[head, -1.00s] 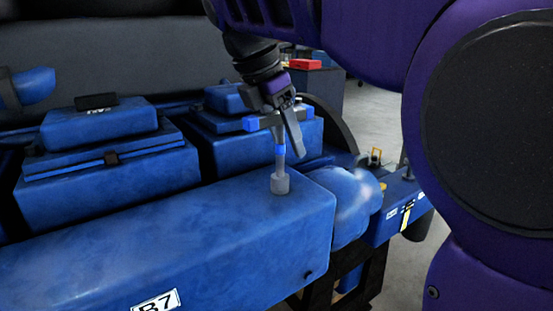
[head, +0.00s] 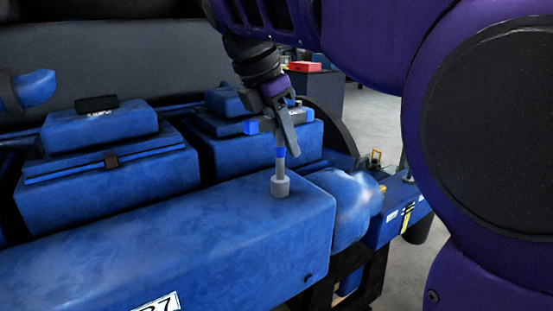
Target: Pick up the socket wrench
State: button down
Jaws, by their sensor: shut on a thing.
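The socket wrench (head: 279,158) is a T-shaped tool with a blue and grey cross handle, a thin shaft with a blue band, and a grey cylindrical socket at its lower end. It stands about upright at the right end of the long blue engine cover (head: 200,240). Its socket is at the cover's top surface; I cannot tell if it touches. My gripper (head: 282,124) is at the top of the wrench, shut on its cross handle. The fingers hide part of the handle.
Blue box-shaped engine housings (head: 105,180) stand behind the long cover. A rounded blue end piece (head: 352,200) is just right of the wrench. A red object (head: 304,66) lies on a dark cabinet at the back. Open floor shows at the right.

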jog(key=shift+r, duration=0.15)
dwell(0.8)
notch_tip(320, 180, up, 10)
jog(key=p, duration=0.3)
jog(key=shift+p, duration=0.4)
jog(key=c, duration=1.4)
grip_release()
grip_shut()
